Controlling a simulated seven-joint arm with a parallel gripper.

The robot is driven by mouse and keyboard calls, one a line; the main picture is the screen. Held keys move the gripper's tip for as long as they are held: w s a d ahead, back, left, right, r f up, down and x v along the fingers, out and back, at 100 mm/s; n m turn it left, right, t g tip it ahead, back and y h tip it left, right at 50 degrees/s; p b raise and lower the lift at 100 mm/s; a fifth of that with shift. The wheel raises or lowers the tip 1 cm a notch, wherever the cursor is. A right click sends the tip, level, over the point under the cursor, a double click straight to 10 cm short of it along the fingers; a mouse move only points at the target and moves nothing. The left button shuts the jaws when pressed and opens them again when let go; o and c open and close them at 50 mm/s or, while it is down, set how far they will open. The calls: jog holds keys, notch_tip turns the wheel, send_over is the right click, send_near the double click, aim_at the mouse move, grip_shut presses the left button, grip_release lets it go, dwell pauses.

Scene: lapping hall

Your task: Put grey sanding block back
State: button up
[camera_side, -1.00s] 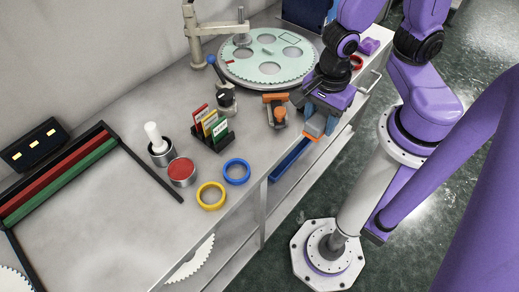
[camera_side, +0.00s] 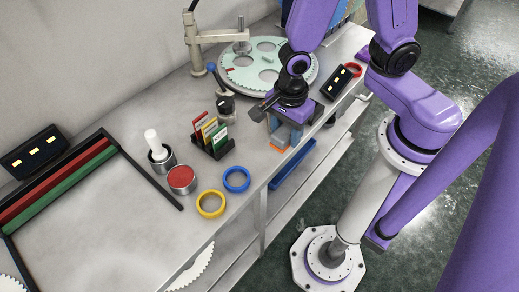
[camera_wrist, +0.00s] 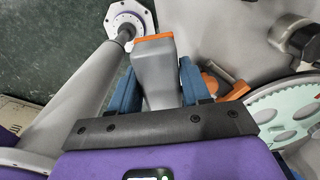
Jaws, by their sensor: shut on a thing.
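The grey sanding block with an orange end face shows in the side view (camera_side: 279,147), mostly hidden by my gripper, and clearly in the wrist view (camera_wrist: 157,78). My gripper (camera_side: 284,136) is shut on it, with a blue finger on each side in the wrist view (camera_wrist: 158,85). The block hangs below the fingers, orange face down, near the bench's front edge. I cannot tell whether it touches the bench. An orange piece (camera_wrist: 224,83) lies on the bench beside the right finger in the wrist view; my gripper hides most of it in the side view.
A card rack (camera_side: 211,137), blue ring (camera_side: 236,189), yellow ring (camera_side: 211,215) and red-topped tin (camera_side: 182,179) stand left of my gripper. The toothed lapping plate (camera_side: 240,75) is behind. A blue tray (camera_side: 293,168) sits below the front edge. The bench's left middle (camera_side: 110,220) is clear.

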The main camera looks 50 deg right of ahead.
jog(key=shift+w+a+f, duration=0.4)
jog(key=shift+w+f, duration=0.2)
jog(key=shift+w, duration=0.2)
send_over(259, 159)
jog(key=shift+s+d+f, duration=0.1)
jog(key=shift+f, duration=4.15)
jog(key=o, duration=1)
jog(key=shift+f, duration=0.1)
jog(key=shift+r, duration=6.15)
